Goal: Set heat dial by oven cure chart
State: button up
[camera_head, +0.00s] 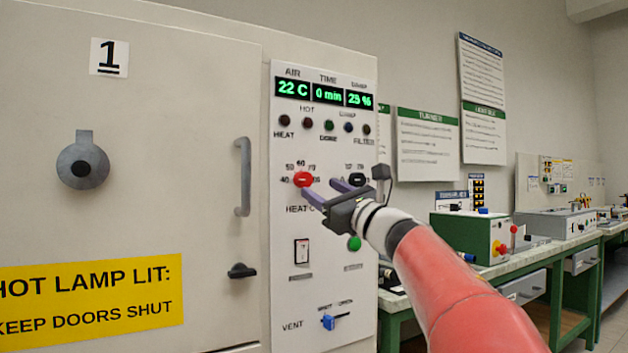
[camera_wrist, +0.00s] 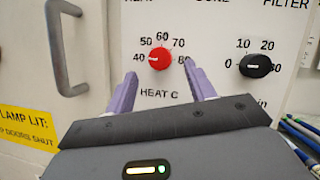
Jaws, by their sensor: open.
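The red heat dial (camera_head: 303,180) is on the oven's white control panel, above the "HEAT C" label. In the wrist view the heat dial (camera_wrist: 159,60) has marks from 40 to 80 around it, and its pale pointer line appears to lie towards 40. My gripper (camera_head: 318,188) is open and empty in front of the panel, its purple fingers pointing at the dial. In the wrist view the fingers (camera_wrist: 160,78) sit below and to either side of the dial, apparently not touching it. No oven cure chart can be read for certain; the wall sheets' small text is illegible.
A black time dial (camera_wrist: 255,66) sits right of the heat dial. The display (camera_head: 326,93) reads 22 C, 0 min, 25 %. The oven door handle (camera_head: 242,177) juts out at left. A green button (camera_head: 354,243) and blue vent lever (camera_head: 328,322) are lower.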

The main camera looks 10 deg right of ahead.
aim_at(307, 180)
jog(key=p+x, duration=0.1)
jog(key=x, duration=0.4)
jog(key=c, duration=1)
